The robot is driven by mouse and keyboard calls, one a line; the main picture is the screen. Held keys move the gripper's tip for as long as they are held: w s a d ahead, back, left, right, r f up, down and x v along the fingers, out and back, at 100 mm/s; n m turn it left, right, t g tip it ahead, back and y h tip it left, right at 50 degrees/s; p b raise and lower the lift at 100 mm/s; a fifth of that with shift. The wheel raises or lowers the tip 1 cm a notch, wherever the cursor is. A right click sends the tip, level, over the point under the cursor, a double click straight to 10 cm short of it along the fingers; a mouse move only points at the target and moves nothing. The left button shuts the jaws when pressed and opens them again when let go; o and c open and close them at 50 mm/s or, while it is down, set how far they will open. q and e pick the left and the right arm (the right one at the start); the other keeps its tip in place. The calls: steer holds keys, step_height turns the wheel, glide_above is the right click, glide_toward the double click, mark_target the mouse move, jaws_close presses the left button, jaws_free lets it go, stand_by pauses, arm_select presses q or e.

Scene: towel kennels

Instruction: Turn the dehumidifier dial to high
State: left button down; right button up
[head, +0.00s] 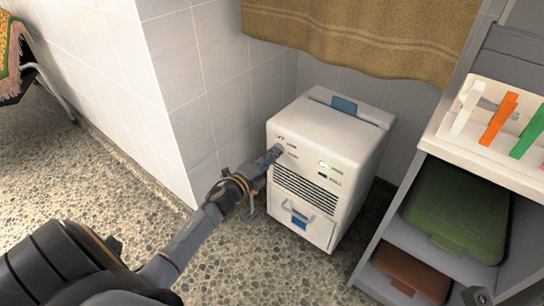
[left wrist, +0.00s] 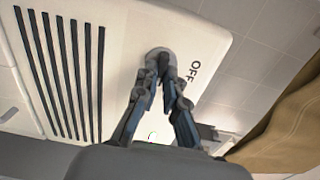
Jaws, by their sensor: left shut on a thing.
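The white dehumidifier (head: 343,133) stands on the floor against the tiled wall, its front panel facing me. My left gripper (head: 276,152) reaches the upper left of that panel and hides the dial in the head view. In the left wrist view, the grey dial (left wrist: 158,54) sits between the fingertips of my left gripper (left wrist: 160,72), which is shut on it. The word OFF (left wrist: 195,68) is printed beside the dial. The other dial marks are too small or hidden to read. My right gripper does not show.
A grey shelf (head: 397,236) stands close on the right, with a white tray (head: 490,160) of coloured clips on top. A green case (head: 458,210) lies inside. A brown towel (head: 340,35) hangs above the dehumidifier.

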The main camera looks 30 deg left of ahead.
arm_select(q)
steer(key=c, duration=1.4)
jaws_free()
steer(key=shift+c, duration=0.2)
steer(key=shift+s, duration=0.1)
steer(key=s, duration=1.1)
steer(key=shift+s+a, duration=0.4)
steer(key=shift+a, duration=0.05)
